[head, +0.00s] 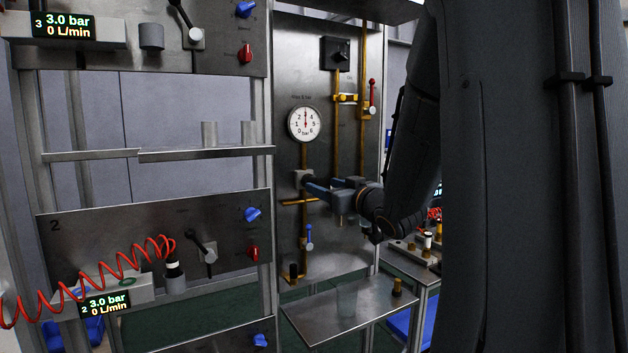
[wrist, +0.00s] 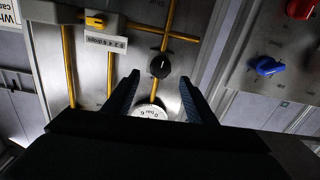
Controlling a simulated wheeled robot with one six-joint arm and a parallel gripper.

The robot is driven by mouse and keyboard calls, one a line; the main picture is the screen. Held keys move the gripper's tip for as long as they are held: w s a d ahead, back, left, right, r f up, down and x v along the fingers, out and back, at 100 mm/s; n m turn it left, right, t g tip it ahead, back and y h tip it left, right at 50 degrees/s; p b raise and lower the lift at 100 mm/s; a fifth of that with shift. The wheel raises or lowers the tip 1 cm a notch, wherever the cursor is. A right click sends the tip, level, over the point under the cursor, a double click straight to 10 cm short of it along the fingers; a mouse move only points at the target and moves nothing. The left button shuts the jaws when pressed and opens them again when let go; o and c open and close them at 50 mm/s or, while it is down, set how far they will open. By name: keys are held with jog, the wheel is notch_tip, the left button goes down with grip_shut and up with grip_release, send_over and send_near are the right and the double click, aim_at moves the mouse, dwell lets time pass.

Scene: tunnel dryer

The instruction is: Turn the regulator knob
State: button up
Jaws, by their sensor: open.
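The regulator knob (wrist: 160,66) is a round black knob with a light mark, on a yellow pipe in the wrist view. My gripper (wrist: 159,80) is open, with one blue finger on each side of the knob in that picture. I cannot tell whether the fingertips reach around it or touch it. In the head view my gripper (head: 312,187) is at the grey regulator body (head: 300,178), below the round pressure gauge (head: 304,124). The gauge needle points about straight up. The knob itself is not clearly visible in the head view; the fingers seem to cover it.
Yellow pipes run over the metal panel (head: 282,60), with a red-handled valve (head: 372,95) at right and a blue-handled valve (head: 309,236) below. A small metal shelf (head: 330,325) juts out underneath. Station panels with blue and red knobs (head: 246,54) stand at left.

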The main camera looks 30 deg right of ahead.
aim_at(312, 182)
jog(key=w, duration=0.2)
jog(key=w+p, duration=0.1)
jog(key=w, duration=0.3)
jog(key=shift+w+a+p, duration=0.25)
jog(key=shift+p, duration=0.15)
jog(key=c, duration=1)
jog(key=shift+c, duration=0.2)
jog(key=shift+f+n+b, duration=0.1)
jog(key=shift+n+b, duration=0.2)
jog(key=shift+b, duration=0.1)
jog(key=n+b, duration=1)
jog(key=shift+b, duration=0.3)
jog(key=shift+a+n, duration=0.1)
jog(key=shift+n, duration=0.2)
